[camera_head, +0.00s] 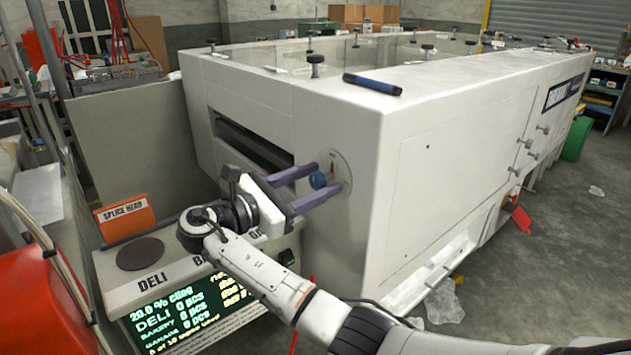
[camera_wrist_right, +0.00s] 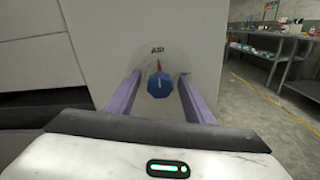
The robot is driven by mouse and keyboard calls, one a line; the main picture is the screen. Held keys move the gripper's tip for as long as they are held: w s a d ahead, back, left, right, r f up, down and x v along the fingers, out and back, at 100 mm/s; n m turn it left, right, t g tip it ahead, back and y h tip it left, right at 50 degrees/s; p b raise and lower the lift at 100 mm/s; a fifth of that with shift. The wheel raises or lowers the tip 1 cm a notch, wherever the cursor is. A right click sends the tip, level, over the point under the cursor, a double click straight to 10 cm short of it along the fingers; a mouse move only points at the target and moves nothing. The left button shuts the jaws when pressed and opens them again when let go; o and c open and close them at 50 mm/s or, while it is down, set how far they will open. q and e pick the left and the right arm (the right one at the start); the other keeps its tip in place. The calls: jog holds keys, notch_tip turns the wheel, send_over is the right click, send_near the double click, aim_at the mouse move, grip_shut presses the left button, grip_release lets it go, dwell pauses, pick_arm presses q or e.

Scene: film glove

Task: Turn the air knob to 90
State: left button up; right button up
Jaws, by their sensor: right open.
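The air knob is a small blue faceted knob (camera_head: 318,180) on a round pale dial plate (camera_head: 338,164) on the white machine's end face. In the right wrist view the knob (camera_wrist_right: 160,85) sits below the label AIR, with a red pointer mark above it. My right gripper (camera_head: 318,188) is open, its two purple fingers on either side of the knob. In the wrist view the fingers (camera_wrist_right: 158,95) stand left and right of the knob with a gap on each side. Whether they touch it cannot be told. My left gripper is not in view.
The white machine (camera_head: 440,130) fills the middle, with a blue-black cylinder (camera_head: 372,84) on its top edge. Below my right gripper stands a bench unit with a green-lettered display (camera_head: 190,310), a dark round pad (camera_head: 140,253) and an orange SPLICE HEAD sign (camera_head: 124,217). Crumpled plastic (camera_head: 445,302) lies on the floor.

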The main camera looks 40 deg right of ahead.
jog(key=c, duration=1)
jog(key=shift+c, duration=0.2)
